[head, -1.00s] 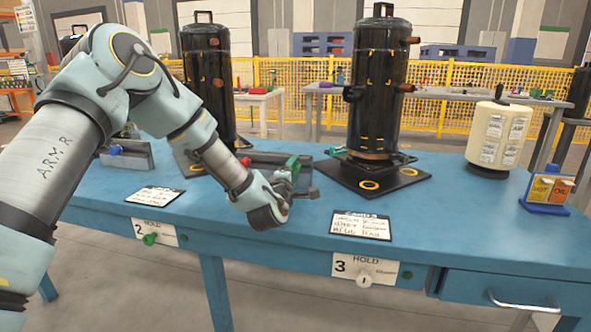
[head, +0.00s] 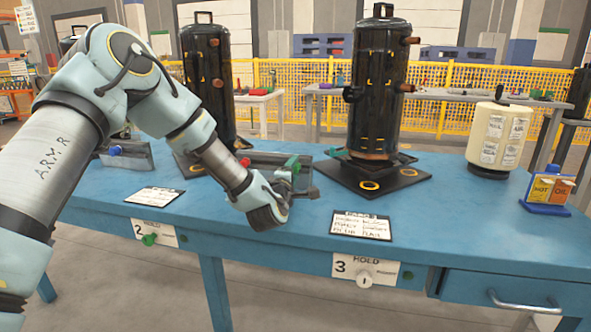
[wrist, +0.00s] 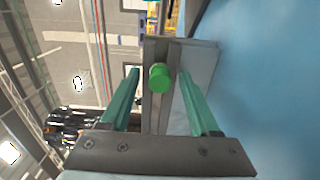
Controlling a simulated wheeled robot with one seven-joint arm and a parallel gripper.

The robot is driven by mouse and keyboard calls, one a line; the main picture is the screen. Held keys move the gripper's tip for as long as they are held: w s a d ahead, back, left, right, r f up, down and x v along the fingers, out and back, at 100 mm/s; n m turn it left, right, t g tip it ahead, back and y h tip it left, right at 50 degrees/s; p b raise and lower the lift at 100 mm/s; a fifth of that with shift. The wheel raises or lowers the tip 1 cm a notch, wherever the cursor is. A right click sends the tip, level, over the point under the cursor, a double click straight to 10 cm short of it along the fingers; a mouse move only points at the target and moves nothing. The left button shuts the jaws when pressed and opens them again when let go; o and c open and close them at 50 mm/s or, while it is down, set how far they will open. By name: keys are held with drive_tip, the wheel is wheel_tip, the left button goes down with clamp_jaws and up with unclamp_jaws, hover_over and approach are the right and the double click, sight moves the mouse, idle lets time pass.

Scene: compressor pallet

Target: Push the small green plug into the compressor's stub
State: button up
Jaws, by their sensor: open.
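The small green plug (wrist: 159,78) stands at a grey holder (wrist: 205,62) in the wrist view, between the two teal fingers of my gripper (wrist: 159,73). The fingers are apart, with a gap on each side of the plug. In the head view my gripper (head: 291,174) is low over the blue bench, beside the grey holder (head: 262,158); my wrist partly hides this spot. The black compressor (head: 381,90) stands upright on a black base to the right. It has copper-coloured stubs (head: 410,40) on its right side and a dark stub (head: 352,93) on its left.
Another black compressor (head: 207,80) stands behind my arm. A card (head: 361,225) lies near the bench's (head: 450,240) front edge. The bench surface right of my gripper is mostly clear.

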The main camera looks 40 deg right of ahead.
idle(0.5)
clamp_jaws()
idle(0.3)
idle(0.9)
drive_tip(key=shift+b+v, duration=0.4)
drive_tip(key=shift+v, duration=2.6)
